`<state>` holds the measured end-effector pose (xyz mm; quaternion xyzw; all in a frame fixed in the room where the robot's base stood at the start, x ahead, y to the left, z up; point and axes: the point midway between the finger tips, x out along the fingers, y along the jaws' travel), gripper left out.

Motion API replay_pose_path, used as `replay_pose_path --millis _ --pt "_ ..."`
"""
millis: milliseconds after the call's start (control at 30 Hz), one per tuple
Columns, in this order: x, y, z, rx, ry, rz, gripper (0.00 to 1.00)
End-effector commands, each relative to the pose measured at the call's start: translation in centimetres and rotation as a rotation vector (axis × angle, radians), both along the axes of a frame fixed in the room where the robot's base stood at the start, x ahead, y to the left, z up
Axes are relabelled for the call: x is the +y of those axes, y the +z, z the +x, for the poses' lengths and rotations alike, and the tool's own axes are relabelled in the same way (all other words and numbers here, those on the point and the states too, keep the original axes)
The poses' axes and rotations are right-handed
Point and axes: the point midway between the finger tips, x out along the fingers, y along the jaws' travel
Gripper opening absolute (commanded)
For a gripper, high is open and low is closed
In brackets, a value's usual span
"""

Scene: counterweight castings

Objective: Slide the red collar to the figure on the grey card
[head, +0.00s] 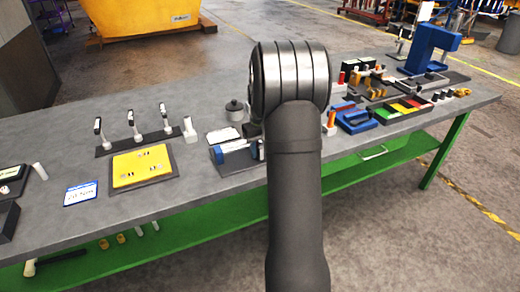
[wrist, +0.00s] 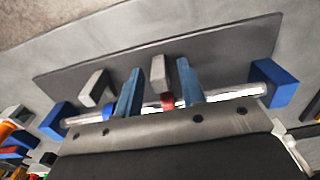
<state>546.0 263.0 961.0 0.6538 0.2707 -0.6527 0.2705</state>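The red collar (wrist: 168,101) sits on a silver rod (wrist: 232,93) between a left blue end block (wrist: 54,121) and a right one (wrist: 270,82). The rod stands along a dark grey base plate (wrist: 215,50). My gripper (wrist: 159,82) has its two blue fingers apart around the collar, which is nearer the right finger; a gap shows on its left. In the head view my arm hides the gripper, the collar and part of the rod stand (head: 236,158). A pale card (head: 222,135) lies behind the stand; I cannot read its figure or be sure it is the grey card.
Two grey upright pieces, a left one (wrist: 96,87) and a right one (wrist: 157,73), stand by the rod. A yellow board (head: 128,182), a blue-edged card (head: 80,193) and a row of levers (head: 135,138) lie left. Colourful fixtures crowd the bench (head: 210,184) at right.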

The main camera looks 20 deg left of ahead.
Motion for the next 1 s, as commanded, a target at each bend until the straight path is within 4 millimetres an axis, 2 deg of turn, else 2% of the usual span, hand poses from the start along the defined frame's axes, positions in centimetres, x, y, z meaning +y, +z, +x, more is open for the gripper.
replay_pose_path --millis 200,367,800,1000 --pt "0.0 0.2 0.0 0.000 0.000 0.000 0.36" --pt "0.0 2.2 0.1 -0.003 0.000 0.001 0.36" --pt "0.0 12.7 0.0 -0.003 0.000 0.001 0.36" --pt "0.0 16.0 0.0 -0.002 0.000 0.001 0.36"
